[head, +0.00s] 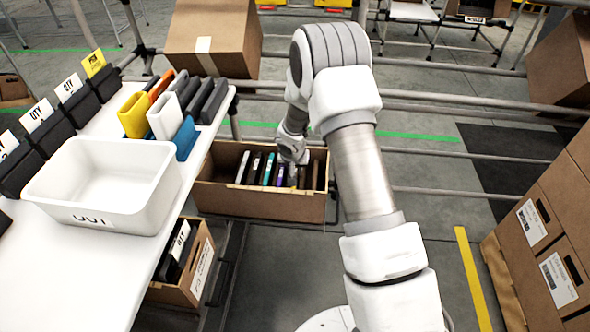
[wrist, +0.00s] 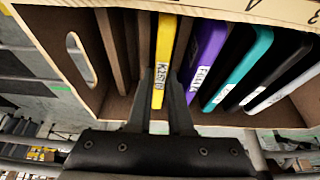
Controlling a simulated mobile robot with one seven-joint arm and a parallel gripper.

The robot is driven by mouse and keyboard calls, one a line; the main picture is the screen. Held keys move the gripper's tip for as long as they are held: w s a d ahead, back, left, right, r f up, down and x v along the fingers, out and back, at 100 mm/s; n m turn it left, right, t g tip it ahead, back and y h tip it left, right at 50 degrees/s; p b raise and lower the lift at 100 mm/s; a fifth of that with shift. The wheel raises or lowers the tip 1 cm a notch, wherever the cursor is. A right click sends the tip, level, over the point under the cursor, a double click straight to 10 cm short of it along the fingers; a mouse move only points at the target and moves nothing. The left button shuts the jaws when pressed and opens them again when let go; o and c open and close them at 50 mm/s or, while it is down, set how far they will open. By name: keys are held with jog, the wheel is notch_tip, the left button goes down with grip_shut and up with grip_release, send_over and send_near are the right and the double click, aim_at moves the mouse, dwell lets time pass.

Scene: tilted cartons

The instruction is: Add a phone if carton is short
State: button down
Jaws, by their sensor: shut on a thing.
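The open cardboard carton (head: 262,206) stands in the middle of the head view and holds a row of thin upright phones. In the wrist view the carton (wrist: 85,92) shows a yellow phone (wrist: 164,50) with a white label, a purple phone (wrist: 204,55), a teal phone (wrist: 245,68) and dark ones to the right. My gripper (wrist: 158,98) is shut on the yellow phone, one finger on each side, with the phone between carton dividers. In the head view my gripper (head: 291,158) reaches down into the carton and hides part of the row.
A white bin (head: 103,180) sits on the white table at left, near a rack of coloured phones, including yellow (head: 134,116) and blue (head: 186,138). Black holders with QTY cards line the left edge. A closed carton (head: 215,38) stands behind; stacked boxes (head: 560,245) stand at right.

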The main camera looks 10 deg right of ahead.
dwell(0.3)
jog(key=c, duration=0.8)
grip_release()
jog(key=shift+o, duration=0.2)
jog(key=p+v, duration=0.5)
jog(key=v, duration=1.2)
jog(key=shift+s+r+p, duration=0.15)
jog(key=shift+r+p, duration=0.1)
jog(key=shift+p, duration=0.05)
notch_tip(320, 180, up, 7)
jog(key=p, duration=0.4)
jog(key=shift+p, duration=0.4)
